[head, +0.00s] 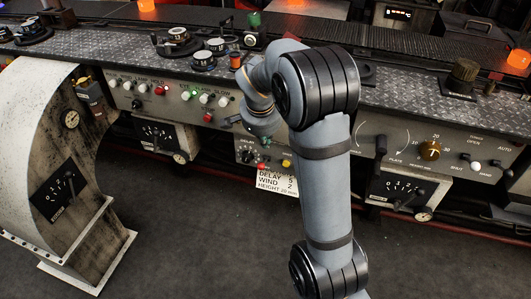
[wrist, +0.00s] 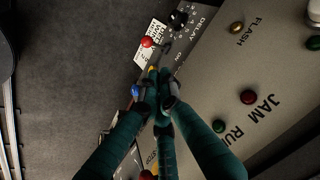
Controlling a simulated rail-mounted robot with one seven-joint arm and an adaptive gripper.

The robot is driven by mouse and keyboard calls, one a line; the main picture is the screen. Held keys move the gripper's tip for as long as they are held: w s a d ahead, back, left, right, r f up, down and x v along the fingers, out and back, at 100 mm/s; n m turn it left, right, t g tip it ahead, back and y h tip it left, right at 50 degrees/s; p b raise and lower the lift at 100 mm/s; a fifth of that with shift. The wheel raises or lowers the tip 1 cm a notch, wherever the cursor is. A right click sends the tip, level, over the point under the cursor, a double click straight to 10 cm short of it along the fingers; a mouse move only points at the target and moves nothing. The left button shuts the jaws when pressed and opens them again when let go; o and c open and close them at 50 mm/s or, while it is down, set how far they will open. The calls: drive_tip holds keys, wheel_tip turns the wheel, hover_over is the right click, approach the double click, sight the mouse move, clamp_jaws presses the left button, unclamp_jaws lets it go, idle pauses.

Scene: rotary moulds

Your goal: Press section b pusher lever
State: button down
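My gripper (wrist: 160,92) is in the wrist view, its dark teal fingers drawn together at the tips; I see nothing held between them. The tips overlap the edge of the grey control panel (wrist: 215,75), close to a yellow knob (wrist: 152,72) and a blue knob (wrist: 135,90). A red knob (wrist: 147,42) lies a little beyond the tips. I cannot tell whether the tips touch anything. No lever labelled section b pusher is readable in either view. In the head view my arm hides the gripper; a red knob (head: 262,167) and a yellow knob (head: 286,163) show on the small lower panel.
A settings card (head: 276,181) hangs below the small panel. A button panel (head: 175,97) is to the left. At right, another panel carries a brass dial (head: 430,150) and a dark upright lever (head: 380,147). The floor (head: 190,240) in front is clear.

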drive_tip(key=b+x, duration=0.1)
drive_tip(key=x, duration=0.9)
drive_tip(key=shift+b, duration=0.4)
drive_tip(key=shift+a+f+b, duration=0.15)
drive_tip(key=shift+f+b, duration=0.05)
drive_tip(key=shift+b, duration=0.1)
